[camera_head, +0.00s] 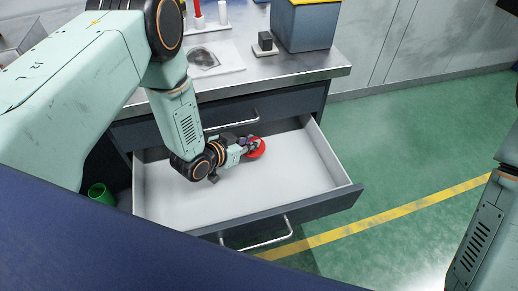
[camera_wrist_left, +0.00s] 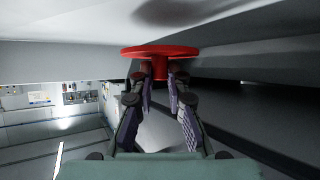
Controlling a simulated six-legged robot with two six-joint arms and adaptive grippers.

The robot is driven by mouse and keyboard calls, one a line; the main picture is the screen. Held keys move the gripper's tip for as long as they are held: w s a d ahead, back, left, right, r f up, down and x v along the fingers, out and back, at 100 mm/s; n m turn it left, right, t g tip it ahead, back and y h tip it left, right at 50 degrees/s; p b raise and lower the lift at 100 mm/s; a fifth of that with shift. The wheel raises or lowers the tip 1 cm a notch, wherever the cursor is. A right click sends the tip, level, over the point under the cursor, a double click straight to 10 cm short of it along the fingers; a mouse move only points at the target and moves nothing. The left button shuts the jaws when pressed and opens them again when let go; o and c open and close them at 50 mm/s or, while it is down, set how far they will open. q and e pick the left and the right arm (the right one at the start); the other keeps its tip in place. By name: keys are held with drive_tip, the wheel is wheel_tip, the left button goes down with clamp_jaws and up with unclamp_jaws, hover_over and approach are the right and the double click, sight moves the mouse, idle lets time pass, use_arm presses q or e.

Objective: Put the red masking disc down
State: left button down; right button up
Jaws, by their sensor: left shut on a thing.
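The red masking disc (camera_head: 259,149) is in the open drawer (camera_head: 305,184), over its white floor near the back right part. My left gripper (camera_head: 250,145) reaches into the drawer and is shut on the disc. In the left wrist view the disc (camera_wrist_left: 160,50) is a flat red plate with a short hub, and the left gripper's fingers (camera_wrist_left: 160,76) close around that hub. The disc's plate lies close to a pale surface; I cannot tell whether they touch. My right gripper is out of view.
The drawer is otherwise empty, with free floor at front and right. Above it, the worktop (camera_head: 290,72) holds a blue-grey bin (camera_head: 305,27), a small black block (camera_head: 265,41) and red and white spindles (camera_head: 198,12). A green bucket (camera_head: 101,194) stands left of the drawer.

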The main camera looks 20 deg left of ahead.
sight(260, 147)
use_arm(q)
drive_tip(key=d, duration=0.1)
drive_tip(key=w+d, duration=0.1)
drive_tip(key=d, duration=0.1)
drive_tip(key=shift+w+d+r, duration=0.15)
drive_tip(key=shift+w+d, duration=0.05)
drive_tip(key=shift+w, duration=0.1)
drive_tip(key=f, duration=0.1)
drive_tip(key=f+b, duration=0.1)
drive_tip(key=f, duration=0.1)
drive_tip(key=shift+a, duration=0.3)
drive_tip(key=shift+f+b, duration=0.35)
drive_tip(key=shift+f, duration=0.05)
drive_tip(key=shift+d+r, duration=0.1)
drive_tip(key=shift+d, duration=0.1)
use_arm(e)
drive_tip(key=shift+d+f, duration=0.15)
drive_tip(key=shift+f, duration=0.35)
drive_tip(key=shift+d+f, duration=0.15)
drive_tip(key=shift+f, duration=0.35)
use_arm(q)
drive_tip(key=shift+a, duration=0.1)
drive_tip(key=c, duration=1.7)
unclamp_jaws()
drive_tip(key=shift+c, duration=0.2)
drive_tip(key=o, duration=0.4)
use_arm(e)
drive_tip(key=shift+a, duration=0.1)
